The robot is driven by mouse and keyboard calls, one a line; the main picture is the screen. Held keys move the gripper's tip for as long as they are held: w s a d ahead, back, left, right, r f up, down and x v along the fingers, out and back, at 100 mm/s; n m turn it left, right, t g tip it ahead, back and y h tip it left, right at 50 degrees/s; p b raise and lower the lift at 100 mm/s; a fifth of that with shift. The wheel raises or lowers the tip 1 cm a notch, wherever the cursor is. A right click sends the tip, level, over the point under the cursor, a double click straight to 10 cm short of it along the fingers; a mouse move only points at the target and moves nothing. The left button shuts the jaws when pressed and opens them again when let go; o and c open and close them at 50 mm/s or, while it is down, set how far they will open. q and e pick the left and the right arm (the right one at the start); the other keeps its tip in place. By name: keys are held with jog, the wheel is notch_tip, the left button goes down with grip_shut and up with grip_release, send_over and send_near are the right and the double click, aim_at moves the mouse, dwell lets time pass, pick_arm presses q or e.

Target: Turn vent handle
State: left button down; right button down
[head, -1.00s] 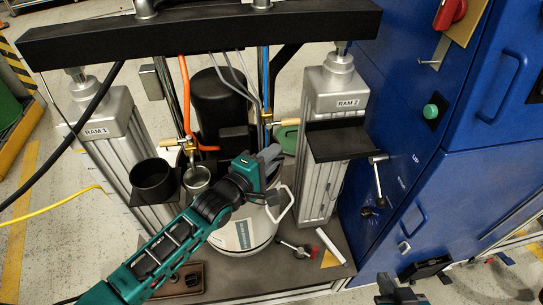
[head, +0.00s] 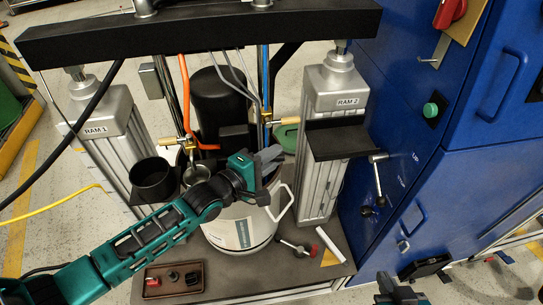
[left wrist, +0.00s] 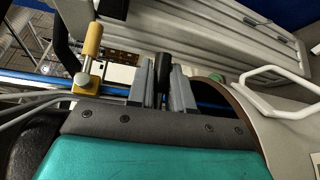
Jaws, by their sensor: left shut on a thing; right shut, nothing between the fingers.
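My left gripper (head: 268,158) is over the white drum (head: 240,232) in the head view, at the drum's far rim. In the left wrist view its grey fingers (left wrist: 163,88) are shut on a black handle (left wrist: 163,68), which stands up between them. The handle's lower part is hidden by the fingers. In the head view the handle cannot be made out behind the gripper. My right gripper (head: 388,284) is at the bottom edge of the head view, shut and empty, far from the drum.
Brass valve with a tan handle (left wrist: 92,42) stands beside the left fingers. RAM 1 (head: 98,120) and RAM 2 (head: 335,90) columns flank the drum under a black crossbar (head: 200,35). A black cup (head: 152,180) stands left. A brown tray (head: 174,279) and blue cabinet (head: 440,120) are nearby.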

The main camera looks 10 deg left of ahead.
pick_arm(q)
jog(key=c, duration=1.1)
grip_release()
jog(key=shift+d+r, duration=0.1)
jog(key=shift+d, duration=0.05)
